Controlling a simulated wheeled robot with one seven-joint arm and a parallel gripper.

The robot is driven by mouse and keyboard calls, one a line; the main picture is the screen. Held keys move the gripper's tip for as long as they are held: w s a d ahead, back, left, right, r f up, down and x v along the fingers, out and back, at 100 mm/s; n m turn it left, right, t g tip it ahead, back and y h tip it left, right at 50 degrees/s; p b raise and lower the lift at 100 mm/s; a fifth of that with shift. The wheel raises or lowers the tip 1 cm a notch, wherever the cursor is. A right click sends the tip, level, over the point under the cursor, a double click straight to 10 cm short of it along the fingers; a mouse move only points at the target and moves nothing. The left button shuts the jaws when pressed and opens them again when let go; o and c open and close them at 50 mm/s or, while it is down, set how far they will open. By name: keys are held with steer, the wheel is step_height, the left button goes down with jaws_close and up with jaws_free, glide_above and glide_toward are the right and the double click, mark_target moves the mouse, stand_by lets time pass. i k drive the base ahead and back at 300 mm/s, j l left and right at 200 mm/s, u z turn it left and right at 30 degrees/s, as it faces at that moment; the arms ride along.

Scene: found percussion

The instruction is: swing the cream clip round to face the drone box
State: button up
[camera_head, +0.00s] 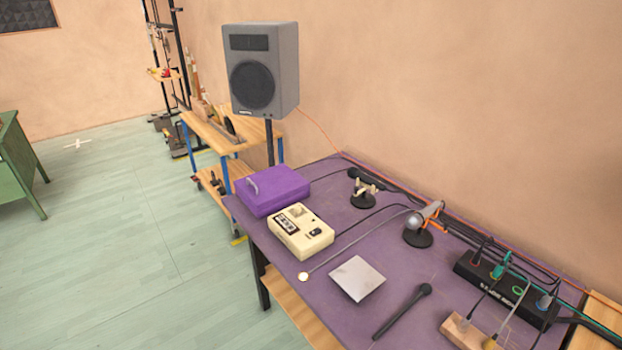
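A small cream clip (368,183) sits on top of a short stand with a round black base (364,200), near the back edge of the purple table. It is small in the picture, and I cannot tell exactly which way its open side faces. A cream box (302,235) with a dark panel and a black knob stands to its front left. A long black box (508,290) with cables plugged in and white lettering too small to read is at the right. I cannot tell for sure which is the drone box. My gripper is not in view.
The purple table (335,230) also holds a purple case (272,190), a grey microphone in an orange clip (427,216), a pale square plate (357,278), a black microphone (404,309) and a wooden block (462,331). Cables cross the table. A speaker (262,70) stands behind.

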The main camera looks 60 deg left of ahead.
mark_target(373, 189)
steer(key=u, duration=1.3)
